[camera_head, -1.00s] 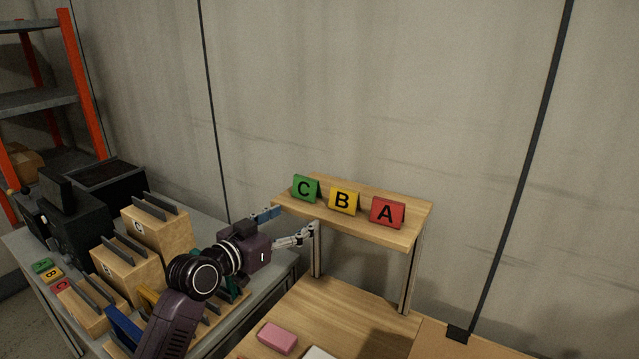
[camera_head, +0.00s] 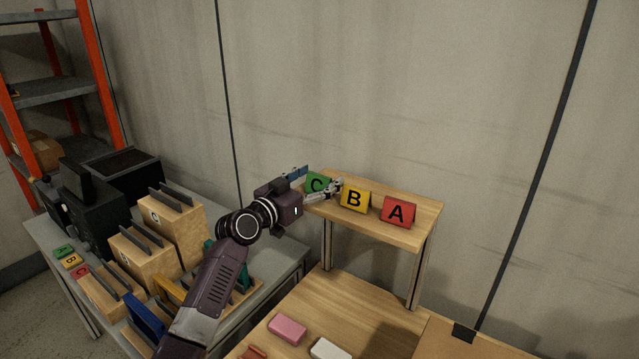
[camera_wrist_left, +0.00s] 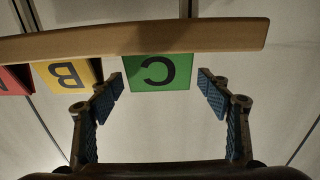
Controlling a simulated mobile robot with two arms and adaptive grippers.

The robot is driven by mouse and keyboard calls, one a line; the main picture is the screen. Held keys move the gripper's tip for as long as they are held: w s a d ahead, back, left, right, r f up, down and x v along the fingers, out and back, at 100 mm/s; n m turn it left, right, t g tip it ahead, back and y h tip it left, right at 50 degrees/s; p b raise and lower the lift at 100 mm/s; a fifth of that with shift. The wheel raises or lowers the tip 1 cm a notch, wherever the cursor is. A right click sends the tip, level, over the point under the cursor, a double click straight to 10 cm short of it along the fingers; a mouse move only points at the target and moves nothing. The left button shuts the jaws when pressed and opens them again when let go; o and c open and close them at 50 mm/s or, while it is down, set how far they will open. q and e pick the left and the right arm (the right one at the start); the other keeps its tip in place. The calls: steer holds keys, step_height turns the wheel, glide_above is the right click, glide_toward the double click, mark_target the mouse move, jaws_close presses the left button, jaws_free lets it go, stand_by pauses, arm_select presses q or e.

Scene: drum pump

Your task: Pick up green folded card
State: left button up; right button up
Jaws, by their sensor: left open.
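The green folded card (camera_head: 317,182) with the letter C stands at the left end of the wooden shelf (camera_head: 419,237). My left gripper (camera_head: 322,181) is open at that end of the shelf, and its near finger partly covers the card in the head view. In the left wrist view the green card (camera_wrist_left: 157,72) appears upside down between the two open fingertips (camera_wrist_left: 160,82), with a gap on each side. The fingers do not appear to touch it. My right gripper is not in view.
A yellow B card (camera_head: 354,198) and a red A card (camera_head: 398,212) stand to the right on the same shelf; the yellow one is close to my near finger. Wooden blocks (camera_head: 143,255) and a black machine (camera_head: 92,212) stand on the grey table at left. The wall is behind.

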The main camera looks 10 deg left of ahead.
arm_select(q)
steer(key=shift+w+d, duration=0.15)
steer(key=shift+w, duration=0.05)
steer(key=shift+c, duration=0.3)
steer(key=c, duration=1)
steer(key=shift+r, duration=0.1)
